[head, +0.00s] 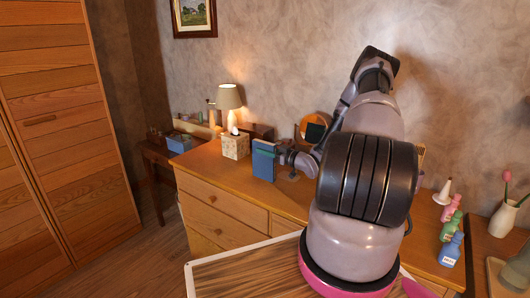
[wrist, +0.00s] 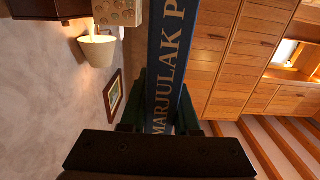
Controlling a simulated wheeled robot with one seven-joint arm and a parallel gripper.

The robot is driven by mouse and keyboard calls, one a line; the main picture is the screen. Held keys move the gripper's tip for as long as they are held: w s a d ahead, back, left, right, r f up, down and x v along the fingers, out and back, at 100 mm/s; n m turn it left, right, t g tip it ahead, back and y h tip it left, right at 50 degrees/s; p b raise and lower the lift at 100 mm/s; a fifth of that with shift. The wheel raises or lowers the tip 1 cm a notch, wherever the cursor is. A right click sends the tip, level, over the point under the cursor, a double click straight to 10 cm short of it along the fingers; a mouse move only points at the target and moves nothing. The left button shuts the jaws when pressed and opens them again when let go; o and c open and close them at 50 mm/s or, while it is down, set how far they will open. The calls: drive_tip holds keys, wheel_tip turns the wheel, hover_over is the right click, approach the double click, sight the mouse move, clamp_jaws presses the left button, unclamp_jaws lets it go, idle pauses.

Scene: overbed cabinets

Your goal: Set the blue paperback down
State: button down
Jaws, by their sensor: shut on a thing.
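My gripper also shows in the wrist view (wrist: 160,115), a finger on each side of the book.
A tissue box (head: 235,146) and a lit lamp (head: 229,98) stand left of the book on the dresser (head: 225,207). A round mirror (head: 315,129) is behind my arm. Several bottles (head: 450,230) stand at the right. A side table with a blue box (head: 179,143) is at far left.

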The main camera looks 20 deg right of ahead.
drive_tip(key=shift+f, duration=0.2)
drive_tip(key=c, duration=0.6)
unclamp_jaws()
drive_tip(key=shift+c, duration=0.2)
